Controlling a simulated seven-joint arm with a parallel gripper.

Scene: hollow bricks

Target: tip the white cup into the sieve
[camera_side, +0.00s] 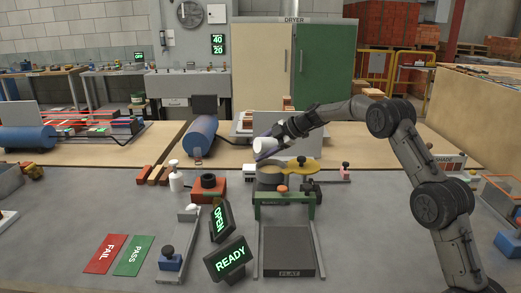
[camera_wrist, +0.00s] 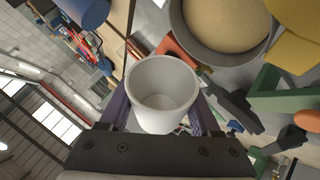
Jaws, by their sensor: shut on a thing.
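The white cup (camera_side: 266,144) is held between the fingers of my gripper (camera_side: 268,150), in the air above the back of the grey bench. It lies tilted nearly on its side, mouth toward the left. In the wrist view the cup (camera_wrist: 163,92) shows its open mouth, and its inside looks empty. My gripper's fingers (camera_wrist: 160,115) press on both sides of it. The sieve (camera_side: 269,177) is a round grey pan just below the cup. In the wrist view the sieve (camera_wrist: 190,32) holds a tan, sand-like heap (camera_wrist: 228,18).
A yellow plate (camera_side: 300,165) sits right of the sieve, and a green frame (camera_side: 285,205) stands in front. A white bottle (camera_side: 176,177) and a red block (camera_side: 208,188) are to the left. READY (camera_side: 229,259) and OPEN (camera_side: 221,221) signs stand nearer the front.

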